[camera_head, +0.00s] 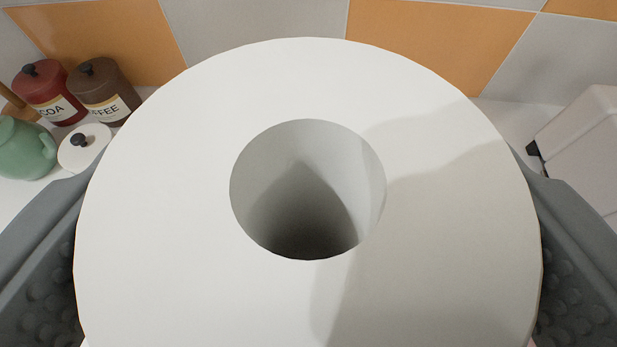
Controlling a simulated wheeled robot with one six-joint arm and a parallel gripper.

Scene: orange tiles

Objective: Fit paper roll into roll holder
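The white paper roll (160,200) fills the middle of the view, seen end-on from above with its round core hole open toward the camera. The inside of the hole is shaded and shows no rod in it. My gripper (308,285) has one grey padded finger on the left side of the roll and one on the right, both against its sides. It is shut on the roll. No roll holder can be made out; whatever lies under the roll is hidden by it.
A red cocoa jar (48,92), a brown coffee jar (103,91), a white lidded jar (84,148) and a green pot (25,150) stand at left. A pale appliance (585,145) stands at right. An orange and grey tiled wall (430,40) closes the back.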

